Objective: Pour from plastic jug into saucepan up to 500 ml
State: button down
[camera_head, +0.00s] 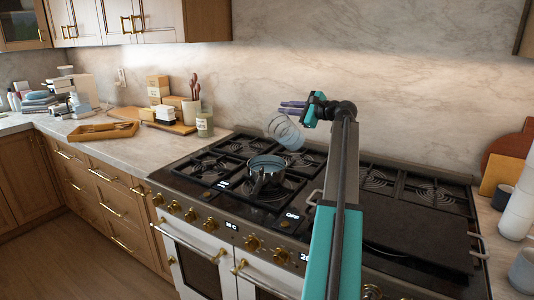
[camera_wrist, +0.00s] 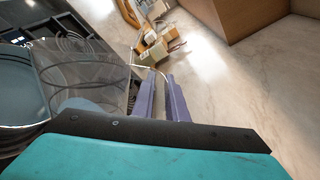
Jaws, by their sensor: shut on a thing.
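The clear plastic jug (camera_head: 285,132) is tilted in the air, with its mouth toward the lower left, above and a little right of the saucepan. My gripper (camera_head: 290,108) is shut on the jug at its upper right side. In the wrist view the purple fingers (camera_wrist: 174,98) meet the edge of the see-through jug (camera_wrist: 105,80). The metal saucepan (camera_head: 265,182) stands on a front-left burner, and its inside looks pale blue. Its rim and bluish inside (camera_wrist: 18,88) appear at the left edge of the wrist view. No falling stream is clear, and the liquid level cannot be read.
The saucepan stands on a wide black stove (camera_head: 220,190) with several burners. A dark griddle (camera_head: 420,220) lies right of my arm. Cups and boards crowd the right edge.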

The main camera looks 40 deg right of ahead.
dwell(0.3)
jog(key=m+p, duration=0.1)
jog(key=d+f+m+p, duration=0.1)
jog(key=m, duration=0.1)
jog(key=shift+s+d+f+m+t+y, duration=0.1)
jog(key=shift+d+f+m+t+y, duration=0.05)
jog(key=shift+d+m+t+y, duration=0.15)
jog(key=shift+a+f+m+t+p, duration=0.1)
jog(key=shift+f+m+t+p, duration=0.35)
jog(key=shift+f+m, duration=1.25)
jog(key=shift+r, duration=0.2)
jog(key=shift+a+f+m, duration=0.25)
jog(key=shift+f+m, duration=0.6)
jog(key=shift+m, duration=0.15)
jog(key=shift+s, duration=0.1)
